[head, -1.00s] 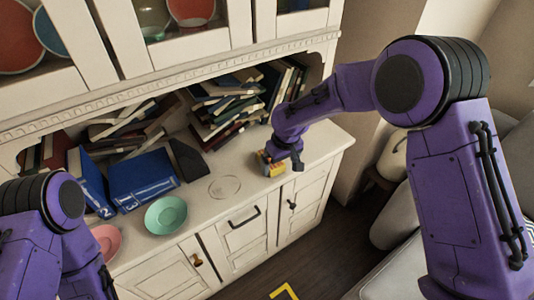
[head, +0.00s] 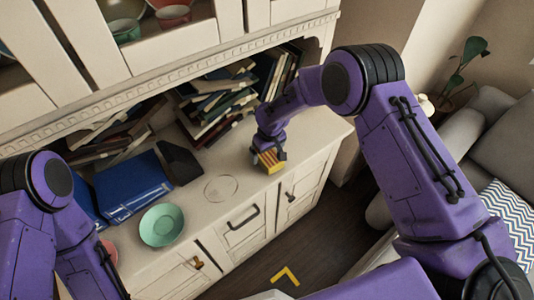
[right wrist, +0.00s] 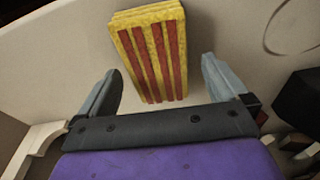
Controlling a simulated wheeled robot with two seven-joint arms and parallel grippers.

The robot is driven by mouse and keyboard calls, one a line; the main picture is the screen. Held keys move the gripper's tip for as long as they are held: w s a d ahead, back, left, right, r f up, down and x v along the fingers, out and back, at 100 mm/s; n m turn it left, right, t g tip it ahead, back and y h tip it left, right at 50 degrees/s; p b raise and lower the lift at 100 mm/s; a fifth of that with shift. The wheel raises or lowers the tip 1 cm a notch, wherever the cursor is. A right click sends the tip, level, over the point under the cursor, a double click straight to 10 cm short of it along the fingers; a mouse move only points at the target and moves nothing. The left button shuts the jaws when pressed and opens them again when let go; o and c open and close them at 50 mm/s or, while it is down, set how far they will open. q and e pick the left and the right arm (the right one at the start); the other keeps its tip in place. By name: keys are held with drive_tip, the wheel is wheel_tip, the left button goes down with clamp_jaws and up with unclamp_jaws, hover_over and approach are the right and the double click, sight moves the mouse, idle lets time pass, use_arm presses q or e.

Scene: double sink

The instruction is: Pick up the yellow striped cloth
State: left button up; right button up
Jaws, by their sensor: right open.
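The yellow cloth with red stripes, a folded block (head: 271,161), lies on the white cabinet top near its right end. In the right wrist view the cloth (right wrist: 150,45) shows between and beyond the two fingers. My right gripper (right wrist: 160,66) is open, with a finger on either side of the cloth's near end and a gap on both sides. In the head view my right gripper (head: 271,148) is over the cloth and partly hides it. My left arm shows at the left, but its gripper is out of view.
A clear round dish (head: 221,188), a green plate (head: 162,225) and a pink plate (head: 108,252) lie left of the cloth. Blue binders (head: 135,185) and stacked books (head: 215,105) stand behind. The counter's right end (head: 325,138) is bare.

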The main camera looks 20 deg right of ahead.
wheel_tip(320, 180, down, 2)
drive_tip(key=shift+w+d+f, duration=0.1)
drive_tip(key=shift+w, duration=0.05)
drive_tip(key=c, duration=1)
use_arm(q)
drive_tip(key=shift+r, duration=0.4)
use_arm(e)
drive_tip(key=shift+r, duration=0.3)
wheel_tip(320, 180, up, 3)
drive_tip(key=shift+f+b, duration=0.1)
drive_tip(key=shift+b, duration=0.35)
drive_tip(key=s+r, duration=0.2)
drive_tip(key=s+a+r+b, duration=0.1)
drive_tip(key=r, duration=0.1)
drive_tip(key=shift+s+a+r, duration=0.1)
drive_tip(key=shift+s+r, duration=0.1)
drive_tip(key=shift+s, duration=0.15)
use_arm(q)
wheel_tip(320, 180, down, 4)
drive_tip(key=b, duration=0.2)
drive_tip(key=shift+f+b, duration=0.25)
drive_tip(key=shift+b, duration=0.05)
use_arm(e)
drive_tip(key=s+a+r, duration=0.3)
drive_tip(key=s+r, duration=0.2)
drive_tip(key=s, duration=0.4)
drive_tip(key=shift+s+r, duration=0.15)
drive_tip(key=shift+s, duration=0.25)
